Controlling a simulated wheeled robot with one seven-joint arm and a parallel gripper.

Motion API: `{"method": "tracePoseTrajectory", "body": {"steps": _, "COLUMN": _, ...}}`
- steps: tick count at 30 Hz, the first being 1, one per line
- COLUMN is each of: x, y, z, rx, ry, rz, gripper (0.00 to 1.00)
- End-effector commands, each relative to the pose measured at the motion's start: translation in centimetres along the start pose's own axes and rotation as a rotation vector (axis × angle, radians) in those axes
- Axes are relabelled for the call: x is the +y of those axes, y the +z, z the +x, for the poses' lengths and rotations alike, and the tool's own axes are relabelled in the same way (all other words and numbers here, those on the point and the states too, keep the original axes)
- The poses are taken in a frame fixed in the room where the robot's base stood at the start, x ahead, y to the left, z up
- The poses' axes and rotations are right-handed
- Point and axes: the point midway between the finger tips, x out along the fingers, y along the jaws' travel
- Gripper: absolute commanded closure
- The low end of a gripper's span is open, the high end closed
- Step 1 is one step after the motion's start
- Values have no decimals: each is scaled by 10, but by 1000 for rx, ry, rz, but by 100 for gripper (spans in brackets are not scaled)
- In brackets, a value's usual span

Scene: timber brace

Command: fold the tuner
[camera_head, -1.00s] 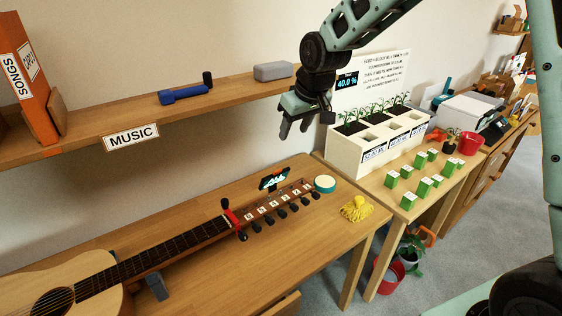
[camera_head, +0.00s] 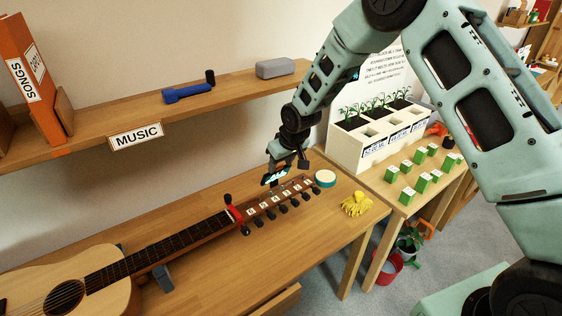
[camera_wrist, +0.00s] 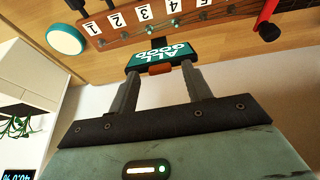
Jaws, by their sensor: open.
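The tuner (camera_head: 277,178) is clipped at the guitar's headstock (camera_head: 268,204), and its screen stands up. In the wrist view the tuner (camera_wrist: 163,56) reads "ALL GOOD" on a teal screen, with an orange-brown part at its near edge. My gripper (camera_head: 288,160) is just above and behind the tuner in the head view. In the wrist view my gripper (camera_wrist: 161,74) is open, with one finger towards each end of the tuner. I cannot tell whether the fingertips touch it. The headstock shows numbered labels beside its pegs.
A round teal-and-white tin (camera_head: 325,178) and a yellow cloth-like bundle (camera_head: 356,204) lie right of the headstock. A red capo-like clamp (camera_head: 234,216) sits on the neck. The shelf (camera_head: 110,122) runs behind, and a white planter (camera_head: 345,150) stands to the right.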

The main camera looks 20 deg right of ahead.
Motion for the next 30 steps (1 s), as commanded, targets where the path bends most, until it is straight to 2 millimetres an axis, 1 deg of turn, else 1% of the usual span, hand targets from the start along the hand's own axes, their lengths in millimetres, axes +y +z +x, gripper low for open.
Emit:
{"method": "tracePoseTrajectory", "body": {"steps": 4, "x": 0, "y": 0, "z": 6, "rx": 0, "ry": 1, "rz": 0, "gripper": 51}}
{"method": "tracePoseTrajectory", "body": {"steps": 11, "x": 0, "y": 0, "z": 7, "rx": 1, "ry": 1, "rz": 0, "gripper": 51}}
{"method": "tracePoseTrajectory", "body": {"steps": 12, "x": 0, "y": 0, "z": 7, "rx": 1, "ry": 1, "rz": 0, "gripper": 54}}
{"method": "tracePoseTrajectory", "body": {"steps": 14, "x": 0, "y": 0, "z": 7, "rx": 1, "ry": 1, "rz": 0, "gripper": 70}}
{"method": "tracePoseTrajectory", "body": {"steps": 15, "x": 0, "y": 0, "z": 7, "rx": 1, "ry": 1, "rz": 0, "gripper": 82}}
{"method": "tracePoseTrajectory", "body": {"steps": 17, "x": 0, "y": 0, "z": 7, "rx": 1, "ry": 1, "rz": 0, "gripper": 98}}
{"method": "tracePoseTrajectory", "body": {"steps": 18, "x": 0, "y": 0, "z": 7, "rx": 1, "ry": 1, "rz": 0, "gripper": 100}}
{"method": "tracePoseTrajectory", "body": {"steps": 24, "x": 0, "y": 1, "z": 8, "rx": 10, "ry": 1, "rz": 0, "gripper": 100}}
{"method": "tracePoseTrajectory", "body": {"steps": 30, "x": 0, "y": 8, "z": 11, "rx": 64, "ry": 1, "rz": 0, "gripper": 100}}
